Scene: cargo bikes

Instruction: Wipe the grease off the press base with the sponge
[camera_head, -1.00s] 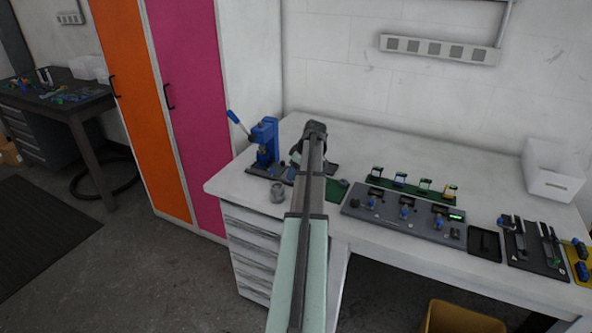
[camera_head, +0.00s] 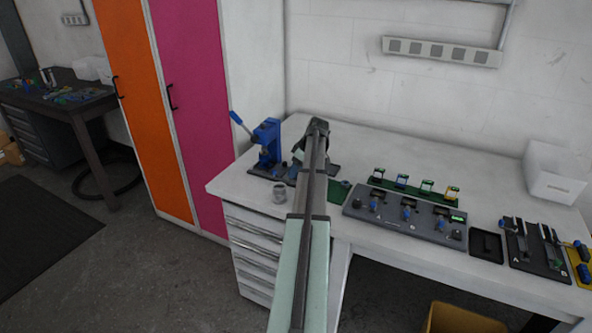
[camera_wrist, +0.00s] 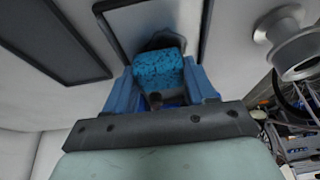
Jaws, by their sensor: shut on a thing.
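The blue press (camera_head: 266,143) with a raised lever stands at the left end of the white workbench. Its dark base (camera_head: 262,171) is partly hidden by my arm, and I cannot make out grease on it in the head view. My gripper (camera_wrist: 158,85) is shut on the blue speckled sponge (camera_wrist: 158,66), held between its blue fingers in the wrist view. A dark patch shows just beyond the sponge, partly covered by it. In the head view the gripper is close to the right of the press, mostly hidden behind my arm; the sponge cannot be made out there.
A green mat (camera_head: 338,193), a grey control panel (camera_head: 405,215), a black tray (camera_head: 486,245) and a white bin (camera_head: 556,174) lie to the right.

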